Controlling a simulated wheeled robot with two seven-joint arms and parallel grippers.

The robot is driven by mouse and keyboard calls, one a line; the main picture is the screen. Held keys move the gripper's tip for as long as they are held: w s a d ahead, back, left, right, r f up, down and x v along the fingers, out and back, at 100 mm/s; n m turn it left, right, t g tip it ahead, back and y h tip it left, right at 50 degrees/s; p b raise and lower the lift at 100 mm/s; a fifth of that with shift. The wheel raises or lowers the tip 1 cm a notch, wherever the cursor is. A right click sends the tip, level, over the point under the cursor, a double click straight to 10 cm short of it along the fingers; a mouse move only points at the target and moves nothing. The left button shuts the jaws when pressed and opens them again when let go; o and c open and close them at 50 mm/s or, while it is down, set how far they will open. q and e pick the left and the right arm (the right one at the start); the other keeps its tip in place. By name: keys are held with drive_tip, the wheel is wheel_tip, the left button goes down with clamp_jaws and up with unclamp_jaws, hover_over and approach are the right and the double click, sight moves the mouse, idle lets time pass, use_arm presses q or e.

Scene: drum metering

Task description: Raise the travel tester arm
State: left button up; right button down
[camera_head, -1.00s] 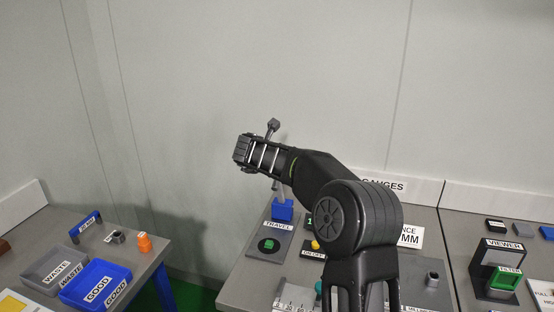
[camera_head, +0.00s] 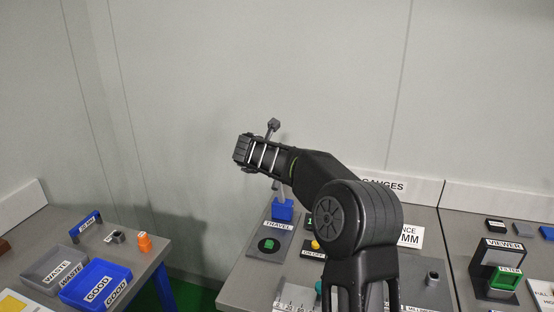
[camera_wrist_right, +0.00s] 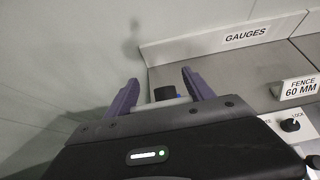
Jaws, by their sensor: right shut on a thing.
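The travel tester stands at the far left end of the gauge bench, with a blue base block (camera_head: 283,210) behind its TRAVEL plate (camera_head: 269,242). Its grey arm (camera_head: 273,125) stands nearly upright from the block, and its knobbed top shows above my right gripper (camera_head: 243,149). My gripper and forearm hide the middle of that arm. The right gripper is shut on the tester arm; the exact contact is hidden. My left gripper is not in view.
A green button (camera_head: 269,245) sits on the TRAVEL plate. A FENCE 60 MM sign (camera_wrist_right: 298,87) and a LOCK knob (camera_wrist_right: 290,125) are to the right. The WASTE tray (camera_head: 55,268) and blue GOOD tray (camera_head: 97,283) are on the left table. The wall is close behind.

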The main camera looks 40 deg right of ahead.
drive_tip(key=shift+s+d+f, duration=0.1)
drive_tip(key=shift+s+f, duration=0.05)
drive_tip(key=shift+f, duration=0.45)
drive_tip(key=c, duration=0.7)
unclamp_jaws()
drive_tip(key=shift+d, duration=0.1)
drive_tip(key=shift+o, duration=0.7)
drive_tip(key=shift+w+d+f, duration=0.15)
drive_tip(key=shift+w, duration=0.1)
drive_tip(key=shift+o, duration=1)
drive_tip(key=shift+a+r, duration=0.2)
drive_tip(key=shift+r, duration=0.2)
drive_tip(key=b+v, duration=0.2)
drive_tip(key=v, duration=0.5)
drive_tip(key=shift+s+a+r, duration=0.2)
drive_tip(key=shift+s+a, duration=0.05)
drive_tip(key=shift+c, duration=0.4)
